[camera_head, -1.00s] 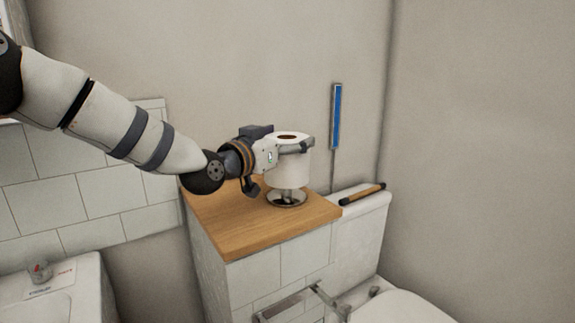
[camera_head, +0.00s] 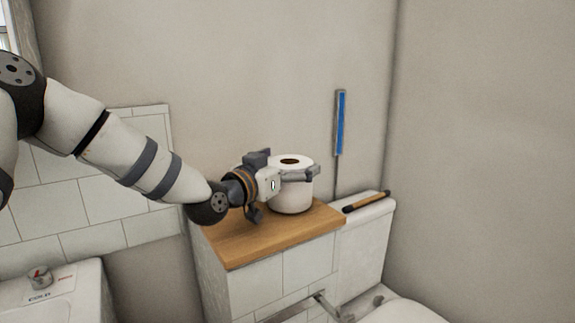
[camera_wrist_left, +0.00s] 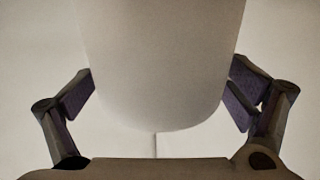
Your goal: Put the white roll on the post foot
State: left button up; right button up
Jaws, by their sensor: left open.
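The white roll (camera_head: 291,197) stands upright, low over the wooden top, where the post foot was seen a second ago. The foot is now hidden beneath the roll, and I cannot see the post through the roll's dark top hole. My left gripper (camera_head: 300,174) comes from the left, with its fingers around the upper part of the roll. In the left wrist view the white roll (camera_wrist_left: 160,65) fills the space between the two spread finger pads (camera_wrist_left: 158,98). The gripper is open. My right gripper is not in view.
The wooden top (camera_head: 240,243) sits on a white-tiled ledge, with bare room in front of the roll. A dark stick with tan ends (camera_head: 366,202) lies on the cistern at right. A blue-faced strip (camera_head: 340,125) hangs on the wall. A basin (camera_head: 55,300) is at lower left.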

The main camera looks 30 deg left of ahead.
pick_arm(q)
jog(key=shift+s+r, duration=0.2)
jog(key=shift+r, duration=0.05)
jog(key=s+a+p, duration=0.1)
jog(key=s, duration=1)
jog(key=shift+s+a+f, duration=0.15)
jog(key=shift+s+a, duration=0.1)
jog(key=shift+a, duration=0.05)
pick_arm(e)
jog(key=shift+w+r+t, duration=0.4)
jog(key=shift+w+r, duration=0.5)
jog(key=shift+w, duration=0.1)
